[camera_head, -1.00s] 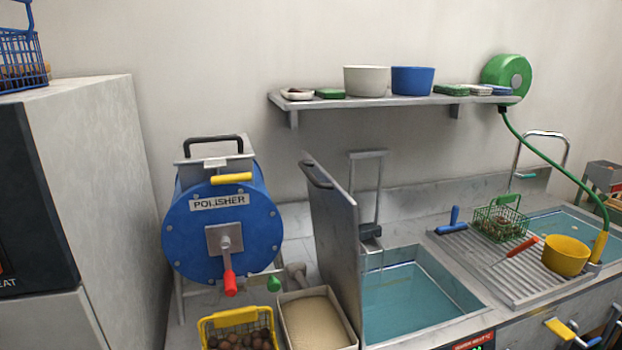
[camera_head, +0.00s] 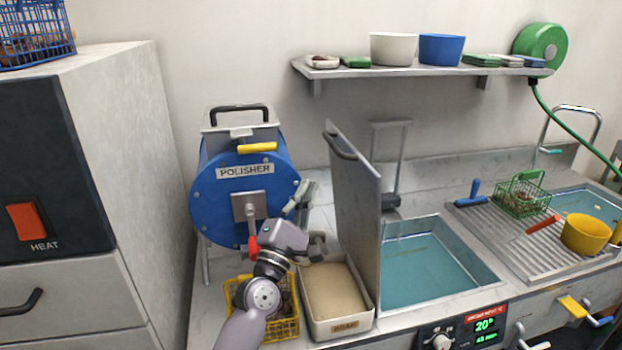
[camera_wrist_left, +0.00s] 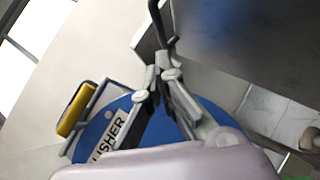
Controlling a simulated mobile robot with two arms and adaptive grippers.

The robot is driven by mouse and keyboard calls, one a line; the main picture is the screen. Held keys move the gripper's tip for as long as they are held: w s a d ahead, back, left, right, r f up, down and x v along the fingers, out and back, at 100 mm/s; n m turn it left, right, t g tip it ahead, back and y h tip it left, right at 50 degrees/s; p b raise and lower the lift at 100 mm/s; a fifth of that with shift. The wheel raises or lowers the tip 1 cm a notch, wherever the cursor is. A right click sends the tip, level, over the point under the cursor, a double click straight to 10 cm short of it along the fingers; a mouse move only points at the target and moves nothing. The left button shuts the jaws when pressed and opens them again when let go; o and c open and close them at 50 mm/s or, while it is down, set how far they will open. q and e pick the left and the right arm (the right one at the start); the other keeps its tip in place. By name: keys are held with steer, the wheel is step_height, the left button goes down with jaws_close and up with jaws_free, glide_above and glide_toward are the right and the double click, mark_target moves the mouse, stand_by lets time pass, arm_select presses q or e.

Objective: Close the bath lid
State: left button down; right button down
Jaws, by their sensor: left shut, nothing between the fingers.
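The bath lid (camera_head: 358,215) is a grey metal panel standing upright at the left edge of the water-filled bath (camera_head: 432,265). Its dark bar handle (camera_head: 341,141) is near the top, on the face towards the polisher. My left gripper (camera_head: 306,190) is between the blue polisher and the lid, below the handle's height in the picture. In the left wrist view its fingertips (camera_wrist_left: 160,72) meet with nothing between them. The lid (camera_wrist_left: 250,35) fills the upper right there, and its handle (camera_wrist_left: 159,22) appears just beyond the fingertips, apparently apart from them. My right gripper is out of view.
The polisher (camera_head: 228,190) stands left of the lid. A yellow basket (camera_head: 290,328) and a sand-filled box (camera_head: 346,328) sit in front. A draining board (camera_head: 500,235) with a green basket and a yellow pot is to the right. The bath opening is clear.

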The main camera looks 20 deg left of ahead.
arm_select(q)
steer(key=p+x, duration=0.2)
steer(key=x, duration=0.6)
steer(key=shift+w, duration=0.35)
steer(key=shift+r, duration=0.1)
